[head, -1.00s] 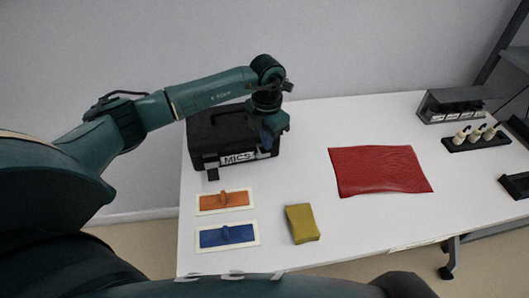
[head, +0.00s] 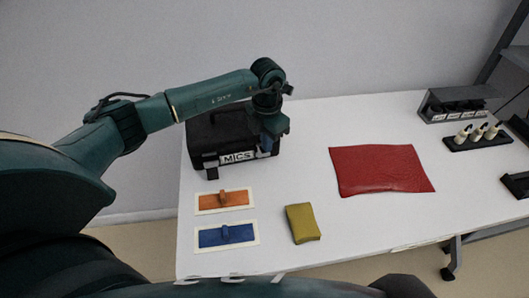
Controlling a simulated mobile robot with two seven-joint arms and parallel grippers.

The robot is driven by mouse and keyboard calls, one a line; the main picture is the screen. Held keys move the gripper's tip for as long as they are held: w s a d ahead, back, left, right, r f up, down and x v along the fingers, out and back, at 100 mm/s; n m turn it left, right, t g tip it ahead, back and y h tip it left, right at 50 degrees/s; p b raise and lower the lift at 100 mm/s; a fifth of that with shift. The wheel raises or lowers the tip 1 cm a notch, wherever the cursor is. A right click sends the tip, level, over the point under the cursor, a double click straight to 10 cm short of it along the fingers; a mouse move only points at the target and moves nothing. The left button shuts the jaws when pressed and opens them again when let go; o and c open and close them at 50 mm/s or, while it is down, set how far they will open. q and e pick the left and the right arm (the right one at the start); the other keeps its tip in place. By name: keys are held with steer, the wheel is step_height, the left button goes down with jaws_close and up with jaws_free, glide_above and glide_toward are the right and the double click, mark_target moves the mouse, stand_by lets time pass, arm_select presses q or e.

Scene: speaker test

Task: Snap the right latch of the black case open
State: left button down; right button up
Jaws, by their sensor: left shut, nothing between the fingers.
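The black case (head: 208,132) stands at the back left of the white table, with a white "MICS" label (head: 237,157) on its front. My left gripper (head: 266,146) points down at the right end of the case front, where the right latch is. It is shut and empty. The gripper covers most of that spot, so I cannot tell whether the right latch is open or whether the fingers touch it. My right gripper is not in view.
On the white table (head: 300,130), an orange-topped panel (head: 238,198) and a blue-topped panel (head: 212,238) lie before the case. A yellow sponge-like block (head: 302,224) and a red cloth (head: 380,171) lie to the right. A black holder (head: 478,141) with white pegs stands far right.

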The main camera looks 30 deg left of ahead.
arm_select(q)
steer(key=shift+f+b, duration=0.4)
steer(key=shift+f, duration=0.55)
stand_by(0.4)
steer(key=shift+r+p, duration=0.45)
steer(key=shift+r, duration=0.2)
step_height(320, 180, up, 6)
steer(key=s+d+p, duration=0.1)
steer(key=p, duration=0.3)
steer(key=shift+s+d, duration=0.15)
steer(key=shift+s, duration=0.1)
steer(key=shift+f, duration=0.15)
